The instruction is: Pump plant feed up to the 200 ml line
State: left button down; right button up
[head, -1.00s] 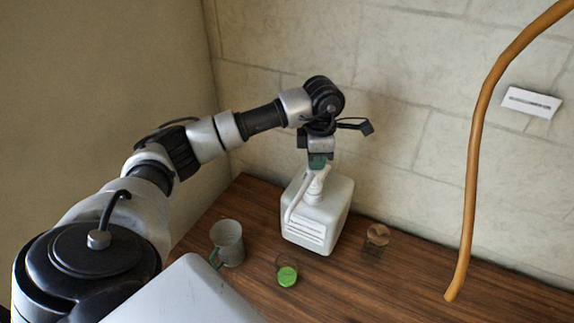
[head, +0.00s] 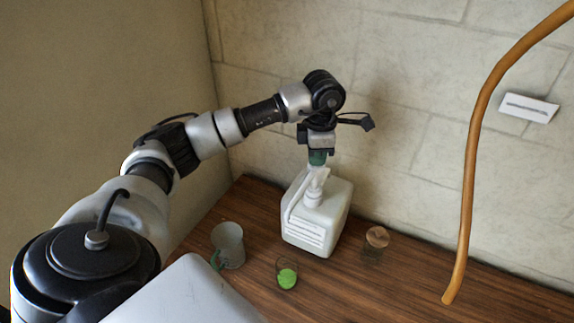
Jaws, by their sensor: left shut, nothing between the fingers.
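A white plant feed container (head: 327,222) with a white pump (head: 313,192) on top stands on the wooden table against the wall. My left gripper (head: 317,160) is shut, with nothing between its fingers, and points down at the pump head. Its greenish fingertips appear to touch the pump head or hover just above it; I cannot tell which. A thin white spout tube runs down the container's left front. A grey cup (head: 229,243) with a green handle stands to the left. A small clear vessel (head: 287,274) with bright green in it stands in front. No 200 ml line is readable. My right gripper is not in view.
A small jar (head: 376,243) with a cork-coloured lid stands right of the container. An orange-brown hose (head: 473,170) hangs at the right. A white label (head: 530,107) is on the wall.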

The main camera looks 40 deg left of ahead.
aim_at(316, 171)
pick_arm(q)
jog(key=shift+f+b, duration=1.65)
jog(key=shift+f, duration=0.7)
jog(key=shift+r+p, duration=1.55)
jog(key=shift+r, duration=1)
